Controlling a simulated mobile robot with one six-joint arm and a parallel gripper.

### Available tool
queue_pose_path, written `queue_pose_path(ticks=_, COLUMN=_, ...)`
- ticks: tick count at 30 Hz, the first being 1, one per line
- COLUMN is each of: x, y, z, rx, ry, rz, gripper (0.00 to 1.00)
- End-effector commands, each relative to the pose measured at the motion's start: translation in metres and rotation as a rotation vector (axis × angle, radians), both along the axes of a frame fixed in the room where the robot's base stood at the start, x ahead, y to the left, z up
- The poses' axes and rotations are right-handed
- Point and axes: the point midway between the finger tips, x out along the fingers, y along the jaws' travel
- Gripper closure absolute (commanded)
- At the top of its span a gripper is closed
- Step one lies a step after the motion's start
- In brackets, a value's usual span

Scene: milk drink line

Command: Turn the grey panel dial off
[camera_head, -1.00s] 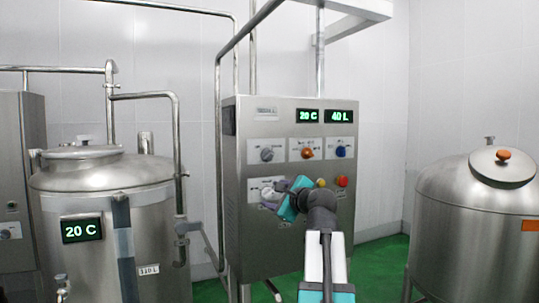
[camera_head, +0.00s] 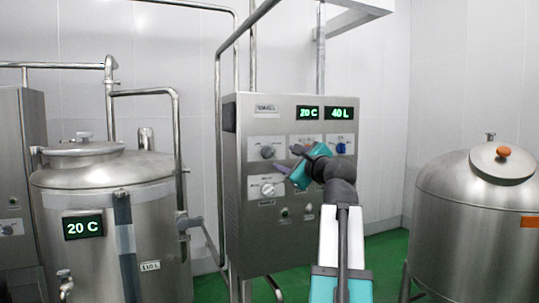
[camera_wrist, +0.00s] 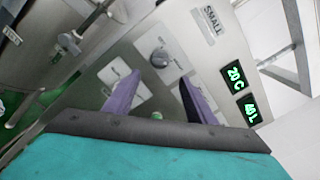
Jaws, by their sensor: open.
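The grey dial (camera_head: 267,152) sits on a white plate at the upper left of the steel control panel (camera_head: 240,225). It also shows in the wrist view (camera_wrist: 160,57), just beyond and between my fingertips. A paler dial (camera_head: 267,189) is below it on the same panel. My gripper (camera_head: 287,158) is open and empty, in front of the panel and right of the grey dial in the head view. Its purple fingers (camera_wrist: 160,80) appear apart from the dial.
A blue dial (camera_head: 342,147) is at the panel's right. Green displays (camera_head: 324,113) read 20 C and 40 L. A steel tank (camera_head: 80,200) with pipes stands left, another tank (camera_head: 480,220) right. Green floor (camera_head: 385,262) is clear between panel and right tank.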

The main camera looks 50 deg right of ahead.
Motion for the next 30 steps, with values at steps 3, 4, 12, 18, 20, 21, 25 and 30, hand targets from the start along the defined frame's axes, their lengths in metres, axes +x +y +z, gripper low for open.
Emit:
queue_pose_path(ticks=3, x=0.010, y=-0.005, z=0.002, rx=0.000, ry=0.001, rz=0.001, gripper=0.49)
queue_pose_path(ticks=4, x=0.014, y=-0.006, z=0.002, rx=0.000, ry=0.001, rz=0.001, gripper=0.49)
queue_pose_path(ticks=12, x=0.049, y=-0.020, z=0.003, rx=0.001, ry=0.001, rz=0.001, gripper=0.49)
queue_pose_path(ticks=18, x=0.075, y=-0.031, z=0.003, rx=0.001, ry=0.001, rz=0.001, gripper=0.49)
queue_pose_path(ticks=20, x=0.083, y=-0.034, z=0.003, rx=0.000, ry=0.001, rz=0.001, gripper=0.49)
queue_pose_path(ticks=21, x=0.088, y=-0.036, z=0.003, rx=0.001, ry=0.001, rz=0.001, gripper=0.49)
queue_pose_path(ticks=25, x=0.104, y=-0.043, z=0.003, rx=0.001, ry=0.001, rz=0.000, gripper=0.49)
queue_pose_path(ticks=30, x=0.117, y=-0.048, z=0.002, rx=0.000, ry=0.001, rz=0.001, gripper=0.49)
